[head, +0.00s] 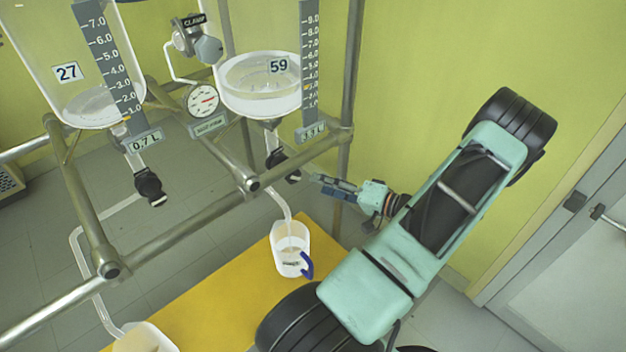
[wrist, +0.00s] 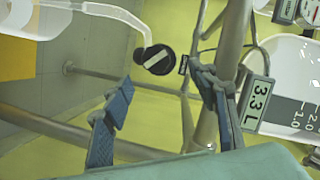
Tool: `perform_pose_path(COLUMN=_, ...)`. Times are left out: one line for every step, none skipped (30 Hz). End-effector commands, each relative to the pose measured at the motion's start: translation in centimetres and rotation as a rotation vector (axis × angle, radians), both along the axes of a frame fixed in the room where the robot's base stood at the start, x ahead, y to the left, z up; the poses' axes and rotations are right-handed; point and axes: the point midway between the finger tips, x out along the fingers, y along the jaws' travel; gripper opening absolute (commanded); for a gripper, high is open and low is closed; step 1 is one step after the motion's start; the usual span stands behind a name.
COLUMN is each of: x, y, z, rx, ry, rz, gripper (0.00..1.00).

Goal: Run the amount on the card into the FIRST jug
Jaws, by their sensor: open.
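The right glass reactor 59 (head: 258,84) holds clear liquid; its card (head: 312,131) reads 3.3 L, also in the wrist view (wrist: 257,103). The left reactor 27 (head: 92,85) has a card (head: 146,141) reading 0.7 L. A black valve knob (head: 283,165) sits under reactor 59; in the wrist view the knob (wrist: 154,60) shows a white bar. My gripper (head: 316,181) is open beside that knob, apart from it; its fingers in the wrist view (wrist: 165,85) are empty. A jug with blue handle (head: 290,240) stands under its spout; its label is too small to read.
Reactor 27 has its own black valve (head: 150,187) and a tube to a second jug (head: 145,338), cut off by the bottom edge. Metal frame rails (head: 190,226) surround the reactors. A gauge (head: 203,99) hangs between them. The yellow table (head: 205,300) has clear room between the jugs.

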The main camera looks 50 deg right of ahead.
Motion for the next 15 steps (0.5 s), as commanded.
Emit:
perform_pose_path(x=0.3, y=0.8, z=-0.3, rx=0.125, ry=-0.011, rz=-0.038, gripper=0.53)
perform_pose_path(x=0.4, y=1.2, z=-0.4, rx=0.210, ry=-0.020, rz=-0.066, gripper=0.53)
perform_pose_path(x=0.5, y=1.6, z=-0.6, rx=0.325, ry=-0.033, rz=-0.107, gripper=0.53)
perform_pose_path(x=0.6, y=1.9, z=-0.7, rx=0.415, ry=-0.042, rz=-0.136, gripper=0.53)
perform_pose_path(x=0.6, y=2.1, z=-0.9, rx=0.498, ry=-0.050, rz=-0.166, gripper=0.53)
perform_pose_path(x=0.7, y=2.4, z=-1.1, rx=0.605, ry=-0.063, rz=-0.200, gripper=0.53)
perform_pose_path(x=0.6, y=2.5, z=-1.3, rx=0.680, ry=-0.072, rz=-0.226, gripper=0.53)
perform_pose_path(x=0.6, y=2.6, z=-1.5, rx=0.748, ry=-0.081, rz=-0.251, gripper=0.53)
perform_pose_path(x=0.5, y=2.7, z=-1.7, rx=0.830, ry=-0.092, rz=-0.279, gripper=0.53)
perform_pose_path(x=0.4, y=2.7, z=-1.9, rx=0.882, ry=-0.099, rz=-0.298, gripper=0.53)
perform_pose_path(x=0.4, y=2.8, z=-2.0, rx=0.927, ry=-0.105, rz=-0.312, gripper=0.53)
perform_pose_path(x=0.3, y=2.8, z=-2.1, rx=0.976, ry=-0.113, rz=-0.330, gripper=0.53)
perform_pose_path(x=0.2, y=2.8, z=-2.3, rx=1.004, ry=-0.116, rz=-0.339, gripper=0.53)
perform_pose_path(x=0.2, y=2.8, z=-2.3, rx=1.025, ry=-0.120, rz=-0.347, gripper=0.53)
perform_pose_path(x=0.3, y=2.8, z=-2.4, rx=1.043, ry=-0.123, rz=-0.352, gripper=0.53)
